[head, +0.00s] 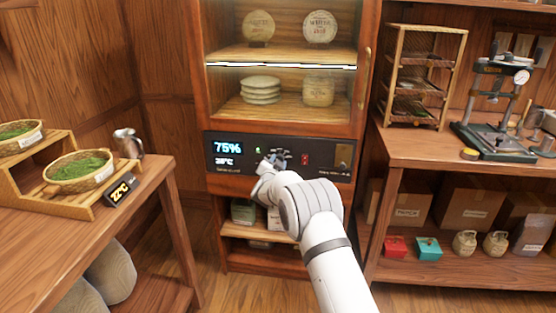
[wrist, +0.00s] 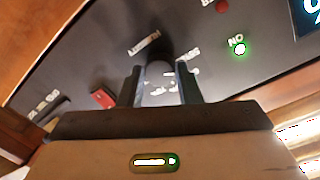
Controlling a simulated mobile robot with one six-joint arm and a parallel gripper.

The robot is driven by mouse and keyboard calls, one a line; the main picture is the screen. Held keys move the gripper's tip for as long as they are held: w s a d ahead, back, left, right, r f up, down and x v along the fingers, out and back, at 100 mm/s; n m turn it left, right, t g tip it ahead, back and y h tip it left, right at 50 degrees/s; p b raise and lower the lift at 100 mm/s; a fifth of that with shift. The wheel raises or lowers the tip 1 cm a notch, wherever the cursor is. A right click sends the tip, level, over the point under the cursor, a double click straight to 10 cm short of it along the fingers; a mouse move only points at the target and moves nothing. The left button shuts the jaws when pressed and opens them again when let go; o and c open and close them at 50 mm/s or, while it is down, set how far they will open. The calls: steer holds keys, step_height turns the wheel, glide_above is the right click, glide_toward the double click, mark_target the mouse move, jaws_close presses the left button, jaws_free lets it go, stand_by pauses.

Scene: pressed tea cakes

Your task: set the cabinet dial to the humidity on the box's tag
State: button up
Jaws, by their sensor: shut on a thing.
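The tea cabinet's dark control panel (head: 225,168) carries a lit display (head: 228,148) reading 75% above a smaller temperature line. My gripper (head: 274,160) is at the middle of this panel and mostly hides the dial in the head view. In the wrist view, the dark dial (wrist: 160,68) sits between the two fingers of my gripper (wrist: 160,88), which are shut on it. The dial's pointer cannot be made out. Cardboard boxes (head: 408,208) with small labels stand under the right counter. I cannot tell which box bears the tag, and no humidity figure is legible.
A green light (wrist: 240,48) and a red switch (wrist: 103,97) flank the dial. Tea cakes (head: 261,88) stand behind the cabinet's glass above. A left table (head: 150,185) holds a tea stand and a 22°C display (head: 121,190). A press (head: 495,100) stands at right.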

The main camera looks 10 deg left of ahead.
steer(key=shift+a+f+n+p, duration=0.1)
steer(key=shift+n+p, duration=0.45)
steer(key=shift+n, duration=1.25)
steer(key=shift+f, duration=0.1)
steer(key=o, duration=1)
steer(key=s, duration=0.7)
steer(key=shift+s+a, duration=0.35)
steer(key=shift+s, duration=0.05)
